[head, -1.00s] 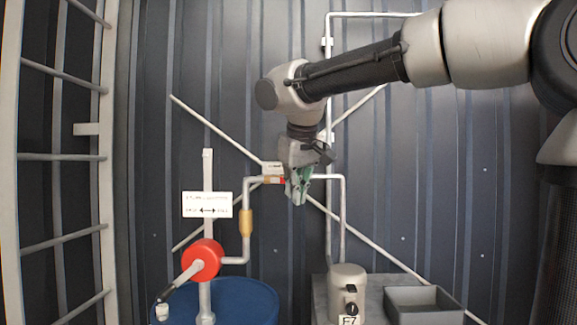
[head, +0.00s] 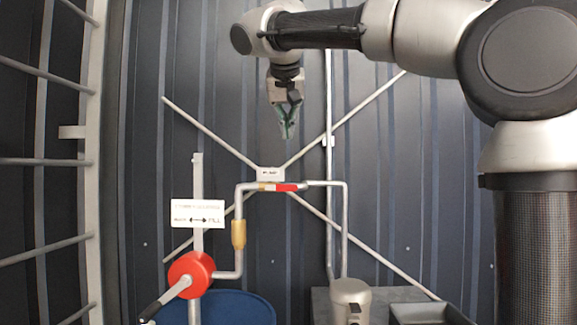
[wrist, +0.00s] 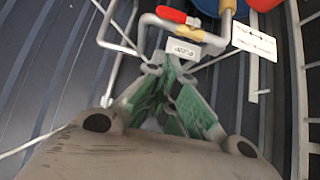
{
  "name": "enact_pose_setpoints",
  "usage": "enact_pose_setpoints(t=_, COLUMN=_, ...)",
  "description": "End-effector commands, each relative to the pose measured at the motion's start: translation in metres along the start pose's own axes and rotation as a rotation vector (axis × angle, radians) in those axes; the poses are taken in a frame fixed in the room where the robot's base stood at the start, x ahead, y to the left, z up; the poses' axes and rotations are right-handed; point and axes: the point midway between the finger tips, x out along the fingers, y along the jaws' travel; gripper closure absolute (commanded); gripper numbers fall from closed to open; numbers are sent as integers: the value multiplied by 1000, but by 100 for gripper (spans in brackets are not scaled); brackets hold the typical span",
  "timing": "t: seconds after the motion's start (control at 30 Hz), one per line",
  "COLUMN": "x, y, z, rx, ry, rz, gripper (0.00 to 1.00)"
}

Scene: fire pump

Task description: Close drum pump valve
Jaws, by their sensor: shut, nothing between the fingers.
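The valve's red lever (head: 287,187) sits on the horizontal pipe in the head view, next to a small brass body. The lever lies roughly along the pipe. Both also show at the top of the wrist view, the red lever (wrist: 171,14) and the brass body (wrist: 190,34). A small white label plate (head: 270,174) is just above the valve. My gripper (head: 287,136) points down above the valve in the picture, apart from it. Its green-padded fingers (wrist: 163,65) are shut and empty.
The red drum pump (head: 191,274) with its crank stands on a blue drum (head: 240,308) at lower left. A white sign (head: 198,214) hangs on its post. Crossed braces and a vertical pipe (head: 329,100) run along the wall. A grey box (head: 428,312) is at lower right.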

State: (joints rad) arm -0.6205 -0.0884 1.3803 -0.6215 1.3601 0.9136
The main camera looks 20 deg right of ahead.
Motion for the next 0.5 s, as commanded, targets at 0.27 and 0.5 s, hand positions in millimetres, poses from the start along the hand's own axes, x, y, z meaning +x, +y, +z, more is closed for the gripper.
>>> enact_pose_setpoints(t=0.27, x=36, y=1, z=0, rx=-1, ry=-2, rz=3, gripper=100)
enact_pose_setpoints(t=0.5, x=88, y=1, z=0, rx=-1, ry=-2, rz=4, gripper=100)
